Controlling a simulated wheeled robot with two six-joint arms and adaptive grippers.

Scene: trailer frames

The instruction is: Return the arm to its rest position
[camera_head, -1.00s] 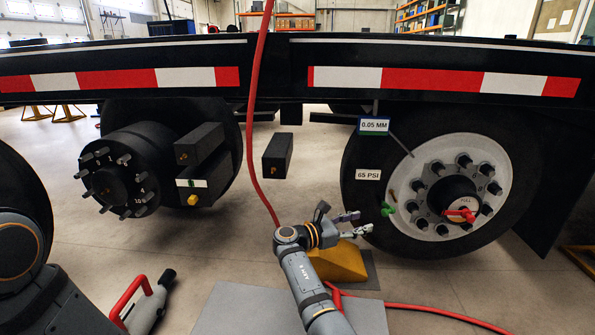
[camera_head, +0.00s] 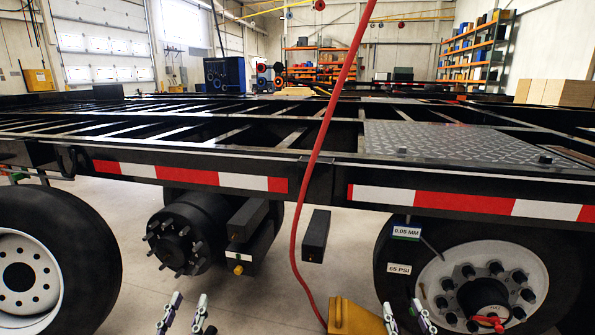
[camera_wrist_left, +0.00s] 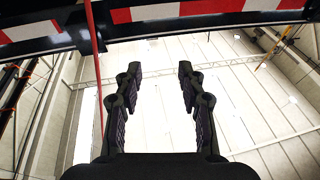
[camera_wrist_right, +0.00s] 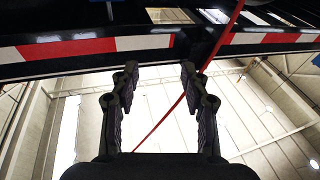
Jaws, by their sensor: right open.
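My left gripper (camera_head: 184,308) stands at the bottom edge of the head view, fingers pointing up. It is open and empty, as the left wrist view (camera_wrist_left: 157,78) shows. My right gripper (camera_head: 408,314) stands at the bottom edge further right, in front of the lower part of the right wheel (camera_head: 450,262). It is also open and empty in the right wrist view (camera_wrist_right: 158,78). Most of both arms is below the head view. Both wrist cameras look up past the trailer's striped edge to the ceiling.
The trailer frame (camera_head: 325,181) spans the view above the grippers. A red hose (camera_head: 318,155) hangs between them towards a yellow wheel chock (camera_head: 352,318). A bare hub (camera_head: 182,240) and a left wheel (camera_head: 45,262) stand beneath the frame. Floor (camera_head: 125,290) shows between them.

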